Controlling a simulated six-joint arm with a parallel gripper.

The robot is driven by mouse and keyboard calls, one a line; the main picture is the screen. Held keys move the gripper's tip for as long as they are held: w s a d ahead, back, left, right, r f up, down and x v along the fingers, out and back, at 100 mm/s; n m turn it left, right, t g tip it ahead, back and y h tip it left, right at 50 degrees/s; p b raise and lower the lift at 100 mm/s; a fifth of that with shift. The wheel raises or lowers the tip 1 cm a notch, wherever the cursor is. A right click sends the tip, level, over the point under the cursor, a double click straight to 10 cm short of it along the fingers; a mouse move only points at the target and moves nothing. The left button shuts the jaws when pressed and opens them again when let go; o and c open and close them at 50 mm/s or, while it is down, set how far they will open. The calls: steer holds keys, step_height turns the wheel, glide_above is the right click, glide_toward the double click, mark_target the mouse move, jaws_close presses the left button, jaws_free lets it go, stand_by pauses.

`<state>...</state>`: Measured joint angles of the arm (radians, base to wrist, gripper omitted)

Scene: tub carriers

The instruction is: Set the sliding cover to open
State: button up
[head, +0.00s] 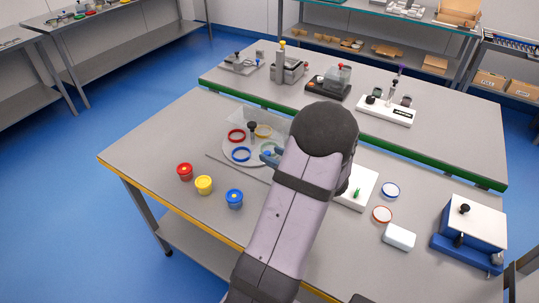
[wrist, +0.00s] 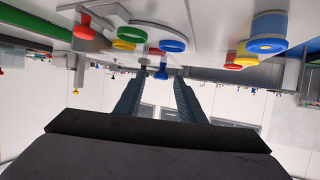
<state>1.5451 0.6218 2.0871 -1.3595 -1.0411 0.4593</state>
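A clear, see-through cover (head: 238,115) lies over a round grey carrier (head: 228,150) on the near table. A dark knob (head: 252,126) stands at the carrier's middle. I cannot tell how far the cover has slid.
A red tub (head: 185,172), a yellow tub (head: 204,185) and a blue tub (head: 234,199) stand in front of the carrier. Right of my arm are a white block (head: 398,237), two round lids and a blue-and-white box (head: 470,230). The near table's left corner is clear.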

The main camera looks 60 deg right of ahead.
steer(key=v, duration=0.4)
steer(key=shift+s+b, duration=0.15)
steer(key=shift+b, duration=0.15)
